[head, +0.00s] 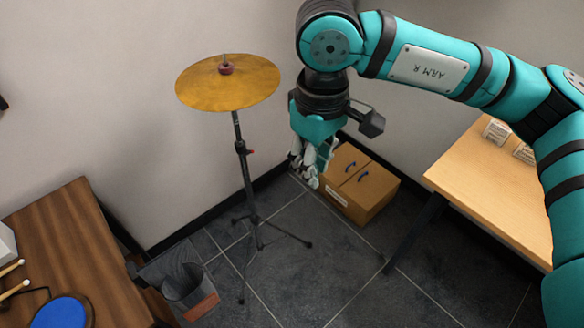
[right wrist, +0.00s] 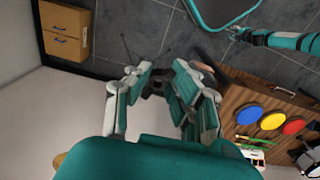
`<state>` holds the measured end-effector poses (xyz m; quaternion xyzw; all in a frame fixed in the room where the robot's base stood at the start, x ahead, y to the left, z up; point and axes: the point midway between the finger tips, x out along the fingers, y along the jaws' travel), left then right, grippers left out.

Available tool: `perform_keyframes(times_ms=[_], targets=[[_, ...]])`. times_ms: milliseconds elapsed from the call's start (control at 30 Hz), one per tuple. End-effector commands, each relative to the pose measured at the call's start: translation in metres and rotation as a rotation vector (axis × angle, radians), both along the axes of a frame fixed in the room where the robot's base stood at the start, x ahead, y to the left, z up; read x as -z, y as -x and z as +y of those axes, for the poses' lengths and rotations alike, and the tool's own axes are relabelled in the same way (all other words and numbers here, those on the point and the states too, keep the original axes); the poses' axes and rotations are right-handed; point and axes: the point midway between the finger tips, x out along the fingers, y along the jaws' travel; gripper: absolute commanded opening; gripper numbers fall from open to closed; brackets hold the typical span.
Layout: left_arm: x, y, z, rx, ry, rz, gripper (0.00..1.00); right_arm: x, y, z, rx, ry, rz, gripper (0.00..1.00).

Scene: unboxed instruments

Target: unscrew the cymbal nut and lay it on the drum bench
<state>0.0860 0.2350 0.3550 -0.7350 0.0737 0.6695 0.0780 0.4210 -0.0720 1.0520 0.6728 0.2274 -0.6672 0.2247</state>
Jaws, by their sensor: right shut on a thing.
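The cymbal (head: 205,88) is a gold disc on a black stand (head: 243,165). A bare rod rises above the red felt (head: 226,69) at its centre, with no nut visible on it. My right gripper (head: 310,176) points down, to the right of the cymbal and apart from it. In the right wrist view its fingers (right wrist: 155,88) are closed in on a small dark thing, taken as the cymbal nut, mostly hidden by them. The drum bench (head: 75,230) is dark wood, at the lower left; it also shows in the right wrist view (right wrist: 232,92). My left gripper is small and unclear in the right wrist view.
A blue pad (head: 63,312) and drumsticks (head: 12,280) lie on the bench. A grey bin-like container (head: 178,275) hangs by its right edge. A brown cabinet (head: 362,190) stands on the floor behind my right gripper. A light wood table (head: 490,165) is at the right.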

Motion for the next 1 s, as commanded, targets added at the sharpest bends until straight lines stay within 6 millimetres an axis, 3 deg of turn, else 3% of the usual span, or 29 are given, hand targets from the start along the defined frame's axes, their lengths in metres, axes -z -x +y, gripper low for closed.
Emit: perform_keyframes(times_ms=[200,367,467,800,1000], targets=[[0.0,0.0,0.0,0.0,0.0,0.0,0.37,-0.028,0.017,-0.023,0.197,-0.001,-0.002,0.0],[0.0,0.0,0.0,0.0,0.0,0.001,0.37,-0.036,0.019,-0.025,0.26,0.0,0.0,0.0],[0.0,0.0,0.0,0.0,0.0,0.001,0.37,-0.036,0.011,-0.014,0.305,-0.001,0.002,0.0],[0.0,0.001,0.001,0.0,0.0,0.001,0.37,-0.036,-0.039,0.049,0.553,0.001,0.003,0.0],[0.0,0.001,0.001,0.0,-0.001,0.002,0.37,-0.036,-0.056,0.069,0.637,0.0,0.001,0.0]])
